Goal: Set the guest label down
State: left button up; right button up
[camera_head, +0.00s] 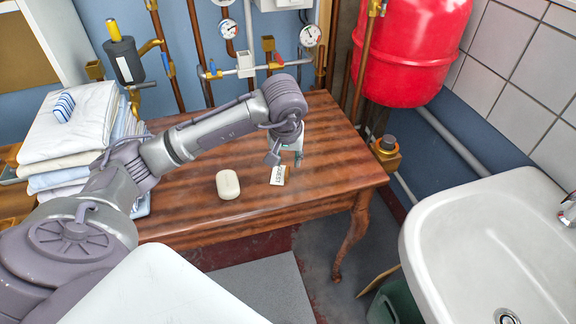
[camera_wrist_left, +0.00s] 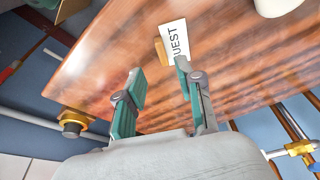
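The guest label (camera_head: 278,176), a small white card lettered "GUEST" with a tan block at its edge, is on the wooden table (camera_head: 330,160) near its front edge. It also shows in the left wrist view (camera_wrist_left: 174,40), just beyond the fingertips. My left gripper (camera_head: 285,160) is just behind the label in the head view. In the left wrist view its two green-padded fingers (camera_wrist_left: 160,68) are apart with nothing between them. The right fingertip looks close to the label; I cannot tell whether they touch. My right gripper is in neither view.
A cream, soap-like oval (camera_head: 228,184) lies left of the label. Folded linens (camera_head: 70,125) are stacked at the left, a striped item (camera_head: 64,107) on top. Pipes and gauges line the back wall. A red tank (camera_head: 415,50) and white sink (camera_head: 480,235) are at the right.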

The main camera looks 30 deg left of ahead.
pick_arm(q)
jog(key=v, duration=0.6)
dwell(0.3)
